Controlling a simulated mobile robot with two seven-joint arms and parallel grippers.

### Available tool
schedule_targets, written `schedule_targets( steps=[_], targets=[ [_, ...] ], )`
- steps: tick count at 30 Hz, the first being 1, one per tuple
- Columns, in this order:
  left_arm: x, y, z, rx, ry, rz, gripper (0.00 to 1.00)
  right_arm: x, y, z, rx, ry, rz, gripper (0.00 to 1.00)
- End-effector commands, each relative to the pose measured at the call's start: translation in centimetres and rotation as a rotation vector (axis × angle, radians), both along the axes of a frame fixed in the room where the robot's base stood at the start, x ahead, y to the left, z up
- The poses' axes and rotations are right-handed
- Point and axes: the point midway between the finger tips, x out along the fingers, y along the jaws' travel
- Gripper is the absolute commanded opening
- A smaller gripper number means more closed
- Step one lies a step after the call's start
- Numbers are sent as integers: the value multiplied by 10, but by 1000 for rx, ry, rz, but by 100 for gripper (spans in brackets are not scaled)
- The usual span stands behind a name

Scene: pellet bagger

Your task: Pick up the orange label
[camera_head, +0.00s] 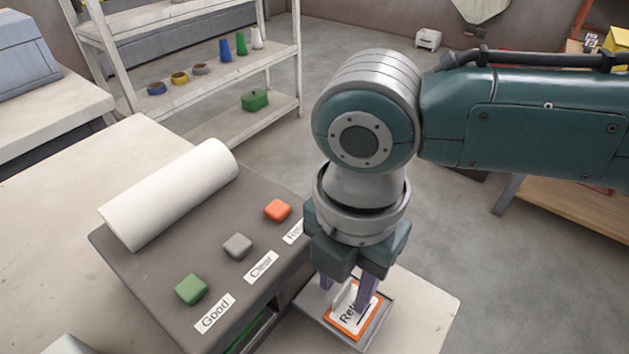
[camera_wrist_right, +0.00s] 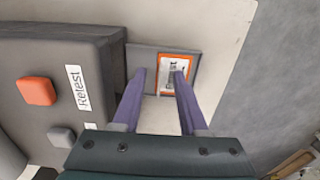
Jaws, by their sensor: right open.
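The orange label (camera_head: 347,318) is a white card with an orange border and dark print, lying in a shallow grey tray (camera_head: 378,325) beside the control box. My right gripper (camera_head: 345,300) points down over it, open, with its two purple fingers apart. In the right wrist view the label (camera_wrist_right: 188,62) shows beyond and partly behind the right fingertip of my right gripper (camera_wrist_right: 160,74). The left fingertip is over the tray's left side. I cannot tell how high the fingertips are above the label. My left gripper is not in view.
The dark control box (camera_head: 150,290) stands close left of the tray, with green (camera_head: 191,289), grey (camera_head: 237,246) and orange (camera_head: 277,210) buttons and a white roll (camera_head: 170,193). The pale table (camera_head: 425,310) is bare right of the tray. A shelf (camera_head: 215,75) stands behind.

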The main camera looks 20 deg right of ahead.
Motion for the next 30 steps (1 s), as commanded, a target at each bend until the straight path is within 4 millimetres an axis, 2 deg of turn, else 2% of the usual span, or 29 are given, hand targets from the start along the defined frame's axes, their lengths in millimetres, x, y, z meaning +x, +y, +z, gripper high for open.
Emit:
schedule_targets(
  steps=[3,14,30],
  targets=[
    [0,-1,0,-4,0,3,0,0,0,0,0,0,0,40],
    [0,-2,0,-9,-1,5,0,0,0,1,0,0,-1,0],
    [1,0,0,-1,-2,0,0,0,0,1,0,0,-1,0]
  ],
)
